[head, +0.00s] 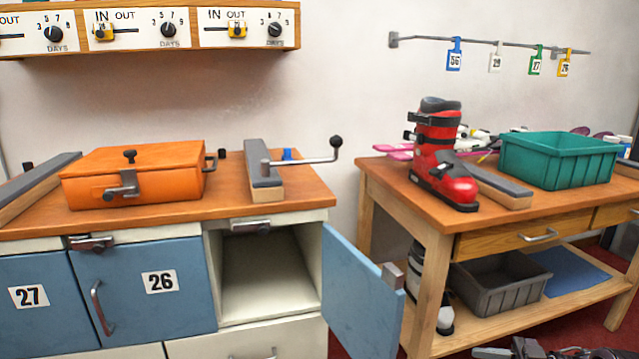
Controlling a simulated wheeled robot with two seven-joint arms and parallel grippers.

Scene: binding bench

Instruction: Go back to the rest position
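Part of my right gripper (522,349) shows at the bottom edge on the right, in front of the right bench and over the red floor. It is dark and mostly cut off by the frame, so I cannot tell whether it is open or shut. It touches nothing that I can see. My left gripper is not in view.
A blue cabinet door (359,291) stands open into the gap between benches; its compartment (265,275) looks empty. An orange case (133,177) lies on the left bench. A red ski boot (440,160) and a green bin (559,160) stand on the right bench (400,190).

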